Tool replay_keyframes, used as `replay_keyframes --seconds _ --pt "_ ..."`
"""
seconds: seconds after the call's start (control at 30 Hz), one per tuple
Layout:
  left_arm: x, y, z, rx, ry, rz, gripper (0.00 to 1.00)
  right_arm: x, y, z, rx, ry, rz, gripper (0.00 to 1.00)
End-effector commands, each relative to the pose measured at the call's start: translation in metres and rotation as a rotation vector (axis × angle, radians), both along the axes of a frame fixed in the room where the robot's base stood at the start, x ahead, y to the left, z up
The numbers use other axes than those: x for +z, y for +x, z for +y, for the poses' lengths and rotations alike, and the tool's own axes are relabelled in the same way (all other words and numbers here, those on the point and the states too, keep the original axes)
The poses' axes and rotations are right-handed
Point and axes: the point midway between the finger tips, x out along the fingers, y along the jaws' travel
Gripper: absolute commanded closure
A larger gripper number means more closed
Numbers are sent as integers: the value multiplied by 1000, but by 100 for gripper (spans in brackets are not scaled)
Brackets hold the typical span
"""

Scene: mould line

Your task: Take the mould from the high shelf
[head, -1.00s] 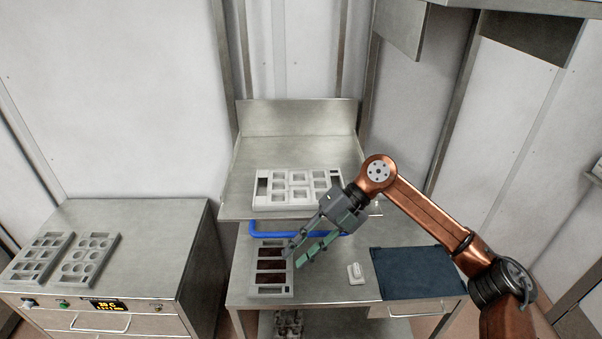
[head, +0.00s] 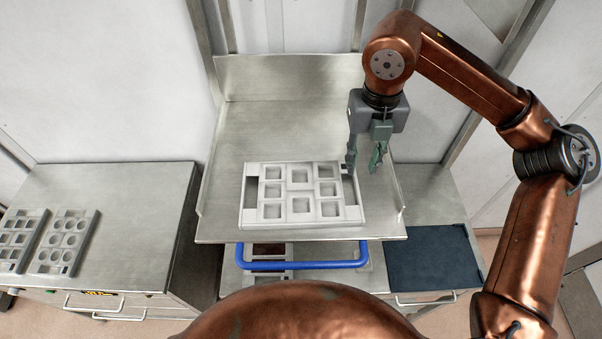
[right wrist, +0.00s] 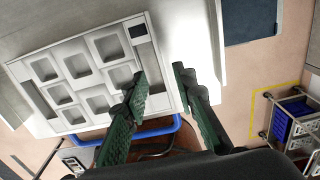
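A pale grey-white mould (head: 301,225) with several square cavities lies flat on the metal high shelf (head: 270,130). My right gripper (head: 364,172) is open and points down at the mould's right end. In the right wrist view the mould (right wrist: 165,75) shows at left. There the open right gripper (right wrist: 160,85) has one finger over the mould's end and the other beyond its outer edge. I cannot tell whether either finger touches it. My left gripper is not in view.
A blue bar (head: 300,265) runs along below the shelf's front edge. Under it, a dark-filled mould (head: 268,276) is partly hidden. A dark blue mat (head: 430,258) lies at lower right. Two grey moulds (head: 62,242) lie on the left cabinet (head: 130,205).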

Motion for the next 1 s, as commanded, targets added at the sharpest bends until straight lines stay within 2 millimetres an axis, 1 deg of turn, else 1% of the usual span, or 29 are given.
replay_keyframes --seconds 0.03,0.17,0.33,0.43,0.5,0.6,0.7,0.83,1.0 --pt "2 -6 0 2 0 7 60 -6 0 -1 1 -2 4 75" --pt "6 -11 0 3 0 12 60 -20 4 1 3 0 6 75" --pt "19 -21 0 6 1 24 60 -41 4 -1 5 -1 11 75" --pt "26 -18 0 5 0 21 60 -57 4 -1 5 1 10 75" --pt "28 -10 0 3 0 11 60 -65 4 -1 4 2 9 75" --pt "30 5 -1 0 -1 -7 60 -71 4 -1 4 3 7 75" --pt "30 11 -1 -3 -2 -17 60 -73 4 -1 4 3 6 75" --pt "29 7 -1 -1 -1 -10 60 -73 4 -1 4 3 7 75" --pt "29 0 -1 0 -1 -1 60 -73 4 -1 3 3 7 87"
